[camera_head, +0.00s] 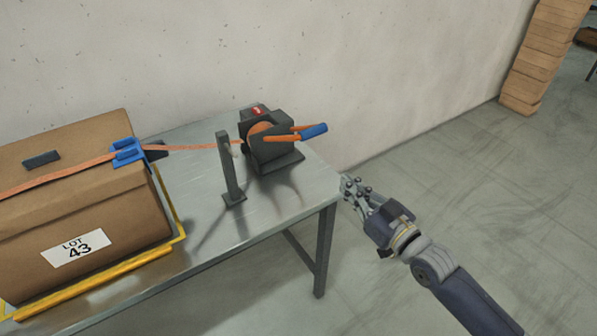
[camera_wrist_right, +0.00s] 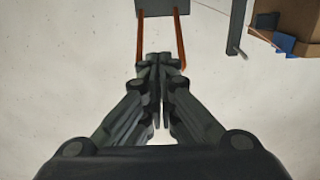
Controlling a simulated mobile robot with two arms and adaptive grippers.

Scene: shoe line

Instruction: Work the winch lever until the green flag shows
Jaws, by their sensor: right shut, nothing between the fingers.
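The dark winch (camera_head: 280,153) stands near the right end of the table, with an orange strap wound on its drum. Its lever, two orange arms with a blue grip (camera_head: 314,131), points right and slightly up. A small red marker (camera_head: 257,111) shows on top of the winch; no green shows there. My right gripper (camera_head: 352,186) is shut and empty, off the table's right end, below and right of the grip and apart from it. In the right wrist view, the lever's orange arms (camera_wrist_right: 181,40) run behind the fingers (camera_wrist_right: 160,60); the blue grip is hidden there.
The orange strap (camera_head: 190,147) runs left past a dark post (camera_head: 230,170) to a blue buckle (camera_head: 126,151) on a brown box (camera_head: 110,215) labelled LOT 43. Stacked brown boxes (camera_head: 545,50) stand far right. Floor right of the table is clear.

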